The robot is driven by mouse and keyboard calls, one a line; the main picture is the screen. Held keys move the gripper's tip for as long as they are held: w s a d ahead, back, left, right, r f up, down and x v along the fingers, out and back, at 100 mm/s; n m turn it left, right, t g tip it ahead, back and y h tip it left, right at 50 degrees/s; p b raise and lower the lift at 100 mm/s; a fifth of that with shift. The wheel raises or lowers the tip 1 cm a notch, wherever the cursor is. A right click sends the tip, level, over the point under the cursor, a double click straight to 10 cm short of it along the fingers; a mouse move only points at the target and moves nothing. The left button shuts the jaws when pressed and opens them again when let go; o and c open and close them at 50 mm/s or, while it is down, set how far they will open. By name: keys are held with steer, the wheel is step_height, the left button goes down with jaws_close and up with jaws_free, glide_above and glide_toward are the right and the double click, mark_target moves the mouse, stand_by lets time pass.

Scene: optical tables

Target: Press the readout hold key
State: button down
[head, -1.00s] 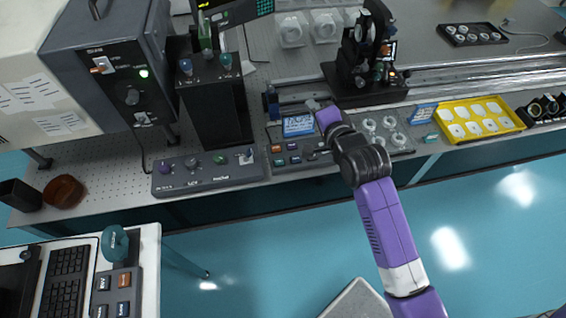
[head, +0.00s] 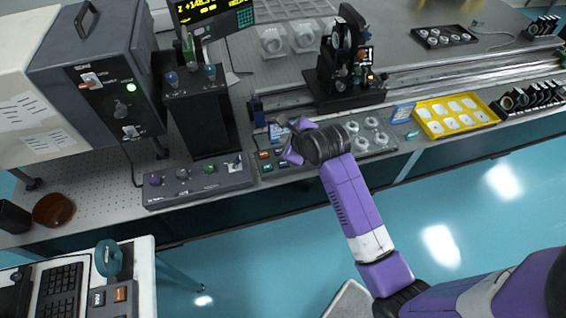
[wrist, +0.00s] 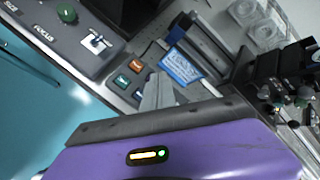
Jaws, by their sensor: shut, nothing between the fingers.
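A small key panel (head: 262,176) sits at the bench's front edge with a blue-lit screen (head: 278,131) behind its keys. An orange key (head: 264,155) is at its back left; in the wrist view the orange key (wrist: 136,66) and a teal key (wrist: 122,81) show clearly. I cannot read which key is the hold key. My gripper (head: 284,123) is shut and empty, over the panel, partly covering the screen and right-hand keys. Contact cannot be told.
A readout with yellow digits (head: 200,10) stands at the back. A knob panel (head: 200,184) lies left of the keys, with a black tower (head: 205,125) behind. Ring-shaped optics (head: 371,123) and a yellow tray (head: 455,115) lie right. The floor in front is clear.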

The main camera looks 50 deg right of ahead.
steer(key=b, duration=0.7)
glide_above(285, 165)
step_height(285, 165, down, 7)
steer(key=shift+r, duration=0.1)
steer(key=shift+f, duration=1)
stand_by(1.0)
steer(key=shift+f, duration=0.4)
steer(key=shift+f+b, duration=0.35)
steer(key=shift+f, duration=0.1)
stand_by(0.5)
stand_by(0.4)
steer(key=shift+r+p, duration=0.85)
steer(key=shift+p, duration=0.15)
